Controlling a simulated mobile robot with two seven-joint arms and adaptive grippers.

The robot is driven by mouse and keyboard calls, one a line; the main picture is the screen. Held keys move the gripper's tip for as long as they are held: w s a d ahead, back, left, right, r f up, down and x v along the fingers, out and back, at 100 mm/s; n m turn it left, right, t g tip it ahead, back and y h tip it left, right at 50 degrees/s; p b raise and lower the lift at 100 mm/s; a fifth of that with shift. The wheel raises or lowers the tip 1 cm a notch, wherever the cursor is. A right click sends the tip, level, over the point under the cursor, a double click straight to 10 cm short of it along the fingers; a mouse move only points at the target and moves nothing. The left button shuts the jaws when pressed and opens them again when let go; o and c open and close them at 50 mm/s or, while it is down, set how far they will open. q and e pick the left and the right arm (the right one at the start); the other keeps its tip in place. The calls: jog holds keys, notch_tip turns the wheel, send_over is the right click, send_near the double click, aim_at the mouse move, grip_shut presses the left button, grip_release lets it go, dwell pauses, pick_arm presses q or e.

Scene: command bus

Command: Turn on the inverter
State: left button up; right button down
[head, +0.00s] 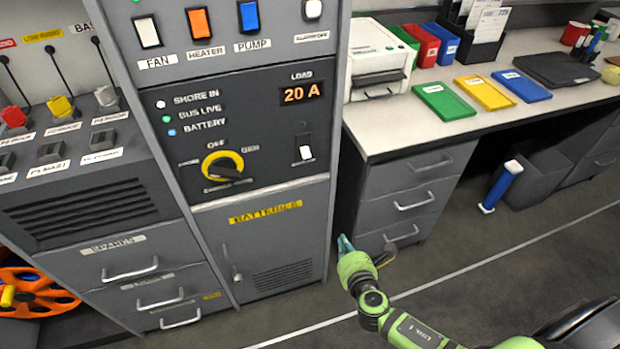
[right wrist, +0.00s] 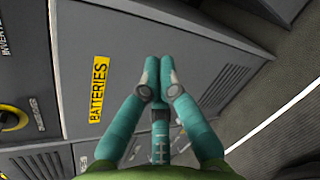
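The dark control panel (head: 245,112) on the tall grey cabinet carries a small white switch (head: 305,152) at its right; its label is too small to read here. In the right wrist view, a label starting "INVERT" (right wrist: 5,40) shows at the top left edge. A small unlit dark spot sits above the switch. My right gripper (head: 344,243) has teal fingers and is low, right of the cabinet and below the switch. Its fingertips (right wrist: 159,62) are together with nothing between them, in front of the BATTERIES door (right wrist: 130,60). My left gripper is not in view.
A yellow-ringed rotary dial (head: 223,166) is left of the switch, under lit indicators and a 20 A load display (head: 301,93). Rocker switches line the top. A desk with drawers (head: 412,190) stands right, holding a printer (head: 378,70) and coloured trays. The floor in front is clear.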

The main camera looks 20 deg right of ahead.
jog(key=w+a+r+n+t+y+b, duration=0.1)
jog(key=a+r+n+t, duration=0.15)
jog(key=r, duration=0.25)
jog(key=w+a+r+n+t, duration=0.1)
jog(key=w+r+n, duration=0.15)
jog(key=r, duration=0.25)
jog(key=n+t+y+b, duration=0.1)
jog(key=n+t, duration=0.2)
send_near(306, 152)
notch_tip(306, 152, down, 3)
jog(key=s, duration=0.2)
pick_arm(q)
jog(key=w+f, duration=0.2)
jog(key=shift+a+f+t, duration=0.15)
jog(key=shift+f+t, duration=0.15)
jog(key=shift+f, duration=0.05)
pick_arm(e)
jog(key=shift+d, duration=0.2)
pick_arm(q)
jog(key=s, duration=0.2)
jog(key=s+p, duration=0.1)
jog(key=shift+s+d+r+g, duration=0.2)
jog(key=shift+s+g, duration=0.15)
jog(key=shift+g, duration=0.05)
pick_arm(e)
jog(key=w, duration=0.3)
jog(key=w+r, duration=0.1)
jog(key=w, duration=0.6)
jog(key=shift+r, duration=0.15)
